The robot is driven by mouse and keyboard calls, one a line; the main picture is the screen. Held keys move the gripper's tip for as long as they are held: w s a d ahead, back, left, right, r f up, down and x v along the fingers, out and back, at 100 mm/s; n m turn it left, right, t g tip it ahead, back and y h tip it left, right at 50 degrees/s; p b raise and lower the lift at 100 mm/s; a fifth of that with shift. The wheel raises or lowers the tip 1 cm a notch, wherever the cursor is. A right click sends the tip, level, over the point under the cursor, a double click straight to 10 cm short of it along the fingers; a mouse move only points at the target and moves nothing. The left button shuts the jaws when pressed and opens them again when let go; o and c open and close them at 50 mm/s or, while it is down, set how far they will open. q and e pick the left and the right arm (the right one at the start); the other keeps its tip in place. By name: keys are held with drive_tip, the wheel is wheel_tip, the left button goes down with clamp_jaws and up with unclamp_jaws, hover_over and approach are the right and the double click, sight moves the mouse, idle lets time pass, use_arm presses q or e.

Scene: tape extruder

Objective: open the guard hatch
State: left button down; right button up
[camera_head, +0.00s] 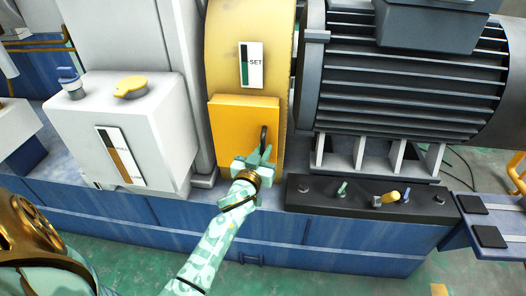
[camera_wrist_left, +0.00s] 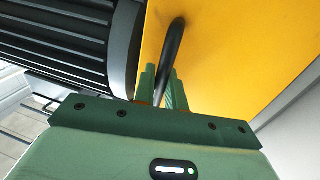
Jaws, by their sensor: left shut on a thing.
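The guard hatch (camera_head: 232,128) is a yellow panel on the front of the yellow guard (camera_head: 223,50), in the middle of the head view. It lies flat against the guard and looks closed. A dark curved handle (camera_head: 263,138) sits at its right side. In the left wrist view the black handle (camera_wrist_left: 173,48) rises from the yellow hatch face (camera_wrist_left: 235,50). My left gripper (camera_head: 260,158) is at the lower part of the handle. In the wrist view its green fingers (camera_wrist_left: 164,88) are shut on the handle, one on each side. My right gripper is not in view.
A grey ribbed motor (camera_head: 400,85) stands right of the guard, above a dark strip with small fittings (camera_head: 330,195). A white box (camera_head: 150,110) with a yellow cap stands left. A blue base (camera_head: 150,220) runs below. A label reading SET (camera_head: 251,65) is above the hatch.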

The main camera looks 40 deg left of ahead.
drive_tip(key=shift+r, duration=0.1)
